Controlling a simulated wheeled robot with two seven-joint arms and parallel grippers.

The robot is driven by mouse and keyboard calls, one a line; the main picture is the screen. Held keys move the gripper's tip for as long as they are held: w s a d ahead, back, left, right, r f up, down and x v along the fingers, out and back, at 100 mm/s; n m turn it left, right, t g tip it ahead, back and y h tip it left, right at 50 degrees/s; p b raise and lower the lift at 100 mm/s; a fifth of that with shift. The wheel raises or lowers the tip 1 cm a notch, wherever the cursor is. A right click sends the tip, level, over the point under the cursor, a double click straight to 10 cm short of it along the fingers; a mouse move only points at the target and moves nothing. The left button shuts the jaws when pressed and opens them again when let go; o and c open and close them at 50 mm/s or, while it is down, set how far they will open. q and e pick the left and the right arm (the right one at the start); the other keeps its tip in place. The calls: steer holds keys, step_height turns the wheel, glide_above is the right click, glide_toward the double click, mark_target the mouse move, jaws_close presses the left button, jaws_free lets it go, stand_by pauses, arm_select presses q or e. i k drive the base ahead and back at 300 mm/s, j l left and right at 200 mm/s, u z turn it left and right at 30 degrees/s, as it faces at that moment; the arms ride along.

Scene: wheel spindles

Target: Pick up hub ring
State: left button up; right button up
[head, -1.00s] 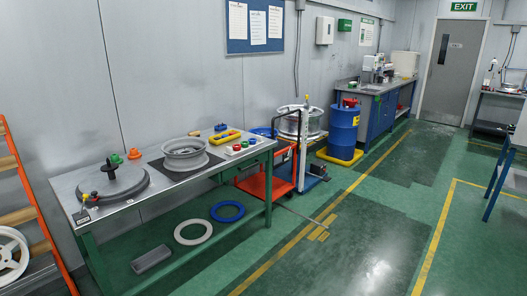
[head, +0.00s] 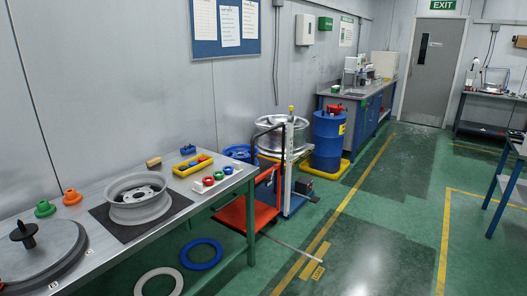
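Small coloured rings stand in a row near the right end of the workbench (head: 75,273): a red ring (head: 208,181), a green ring (head: 219,175) and a blue ring (head: 228,170). They look like hub rings, on or beside a pale strip; they are too small to tell more. A larger blue ring (head: 201,266) and a white ring (head: 142,288) show below the bench top. Neither of my grippers is in view.
A wheel (head: 137,204) sits on a black mat (head: 106,221) on the bench. A yellow tray (head: 181,171), an orange cone (head: 72,197), a green cone (head: 44,208) and a round grey machine (head: 36,252) are also there. A red cart (head: 243,218) stands past the bench. Green floor is open at right.

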mark_target(216, 178)
steer(key=i+z, duration=0.2)
steer(key=i, duration=1)
steer(key=i+u, duration=0.35)
steer(key=i+l+u, duration=0.1)
steer(key=u, duration=0.25)
steer(key=i+l+u, duration=0.2)
steer(key=u, duration=0.15)
steer(key=i+l+u, duration=0.1)
steer(key=i+u, duration=0.3)
steer(key=i+l+u, duration=0.15)
steer(key=u, duration=0.2)
steer(key=i+l+u, duration=0.25)
steer(key=u, duration=0.15)
steer(key=i+l+u, duration=0.15)
steer(key=l+u, duration=0.25)
